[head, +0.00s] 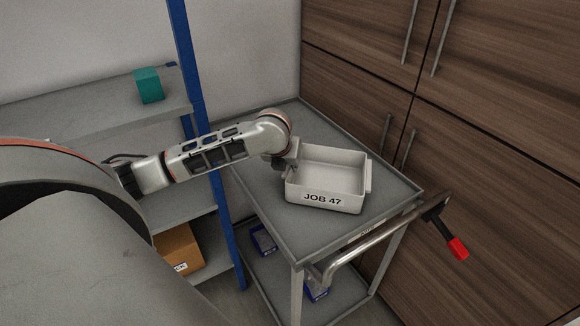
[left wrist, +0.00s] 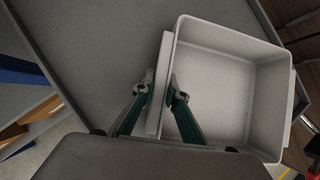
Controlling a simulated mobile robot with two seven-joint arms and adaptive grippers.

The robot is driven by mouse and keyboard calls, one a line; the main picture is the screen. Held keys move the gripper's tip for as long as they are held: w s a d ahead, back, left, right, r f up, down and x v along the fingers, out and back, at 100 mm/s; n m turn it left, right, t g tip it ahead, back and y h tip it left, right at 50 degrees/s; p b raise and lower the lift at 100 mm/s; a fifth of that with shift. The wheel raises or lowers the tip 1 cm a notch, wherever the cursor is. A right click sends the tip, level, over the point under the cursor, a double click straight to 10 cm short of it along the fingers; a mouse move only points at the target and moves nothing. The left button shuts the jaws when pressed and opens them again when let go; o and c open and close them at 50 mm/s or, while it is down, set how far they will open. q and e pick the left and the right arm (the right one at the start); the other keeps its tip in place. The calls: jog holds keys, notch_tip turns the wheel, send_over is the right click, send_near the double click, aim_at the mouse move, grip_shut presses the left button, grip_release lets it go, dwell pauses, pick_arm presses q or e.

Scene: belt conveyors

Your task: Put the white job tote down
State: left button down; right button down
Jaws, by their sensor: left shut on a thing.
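The white job tote (head: 325,205) is an open, empty box with a "JOB 47" label on its front wall. It is upright over the grey top of a cart (head: 245,180); I cannot tell whether its base touches the top. My left gripper (head: 287,165) is at the tote's left side. My right gripper is not in view.
The cart has a push handle (head: 375,238) at its front right, with a red-tipped lever (head: 458,248). A shelf rack with a blue post (head: 205,120) stands left, holding a teal box (head: 149,86) and a cardboard box (head: 178,249). Brown cabinets (head: 500,130) stand behind the cart.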

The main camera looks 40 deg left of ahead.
pick_arm(q)
jog(key=shift+f, duration=0.15)
jog(key=c, duration=2)
grip_release()
jog(key=shift+c, duration=0.2)
jog(key=shift+s+r, duration=0.1)
jog(key=shift+r, duration=0.1)
jog(key=v, duration=1)
jog(key=shift+s+d+r, duration=0.1)
jog(key=shift+s+r, duration=0.1)
jog(key=shift+r, duration=0.15)
jog(key=shift+s+d+r, duration=0.1)
jog(key=shift+s+r, duration=0.15)
jog(key=shift+r, duration=0.05)
